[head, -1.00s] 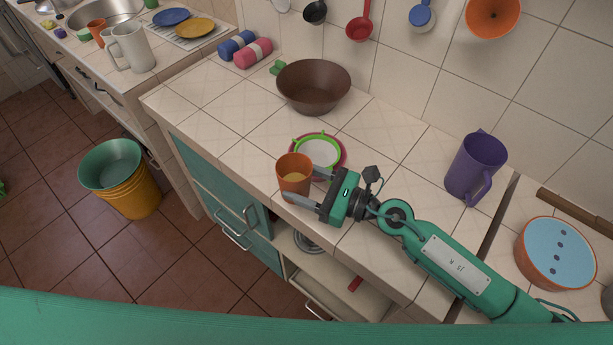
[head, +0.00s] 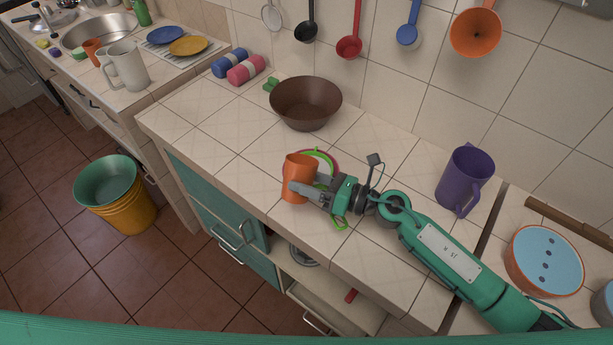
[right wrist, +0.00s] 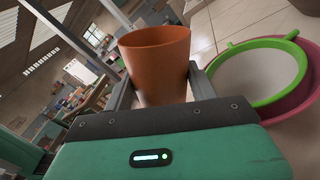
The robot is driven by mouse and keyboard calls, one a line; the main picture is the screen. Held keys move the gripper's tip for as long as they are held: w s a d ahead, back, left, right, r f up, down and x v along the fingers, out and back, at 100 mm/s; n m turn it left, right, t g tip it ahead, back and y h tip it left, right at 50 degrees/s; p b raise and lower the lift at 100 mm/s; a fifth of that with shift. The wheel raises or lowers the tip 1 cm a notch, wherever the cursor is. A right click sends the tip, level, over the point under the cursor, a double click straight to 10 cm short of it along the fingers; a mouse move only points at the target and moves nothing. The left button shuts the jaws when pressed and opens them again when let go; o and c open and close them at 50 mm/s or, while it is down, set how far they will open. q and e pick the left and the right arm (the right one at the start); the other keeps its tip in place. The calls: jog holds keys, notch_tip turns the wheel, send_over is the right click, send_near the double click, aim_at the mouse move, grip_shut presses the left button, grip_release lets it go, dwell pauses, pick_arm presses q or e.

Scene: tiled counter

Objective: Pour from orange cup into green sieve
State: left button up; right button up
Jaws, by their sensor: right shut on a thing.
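The orange cup (head: 298,168) is in my right gripper (head: 301,189), at the near side of the green sieve. In the right wrist view the cup (right wrist: 156,55) stands between the two fingers, and its inside is hidden. The green sieve (head: 329,157) has a pale mesh and rests on a pink bowl (head: 336,166); the cup and gripper partly cover both. In the right wrist view the sieve (right wrist: 262,75) lies to the right of the cup, apart from it. My left gripper is out of view.
A brown bowl (head: 306,104) stands behind the sieve, and a purple jug (head: 463,178) stands to the right. Utensils hang on the tiled wall. The counter's front edge is close to the cup. Counter left of the cup is free.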

jog(key=shift+s+r+m+p, duration=0.15)
jog(key=shift+r+m+p, duration=0.45)
jog(key=shift+p, duration=0.1)
jog(key=shift+r+m+p, duration=0.5)
jog(key=shift+m+p, duration=0.2)
jog(key=shift+p, duration=0.4)
jog(key=shift+a+r+m+p, duration=0.1)
jog(key=shift+m+p, duration=0.2)
jog(key=shift+p, duration=0.1)
jog(key=shift+s+m+p, duration=0.1)
jog(key=shift+m+p, duration=0.65)
jog(key=shift+m, duration=0.25)
jog(key=m+p, duration=0.2)
jog(key=m, duration=0.1)
jog(key=shift+w+f, duration=0.2)
jog(key=shift+f, duration=0.05)
jog(key=shift+w+r+m+p, duration=0.1)
jog(key=shift+r+m+p, duration=0.2)
jog(key=shift+m+p, duration=0.45)
jog(key=shift+w+f+m+p, duration=0.1)
jog(key=shift+f+m+p, duration=0.1)
jog(key=shift+m+p, duration=0.15)
jog(key=shift+f, duration=0.15)
jog(key=shift+w+d+f+m, duration=0.1)
jog(key=shift+d+f+m, duration=0.1)
jog(key=shift+m, duration=0.3)
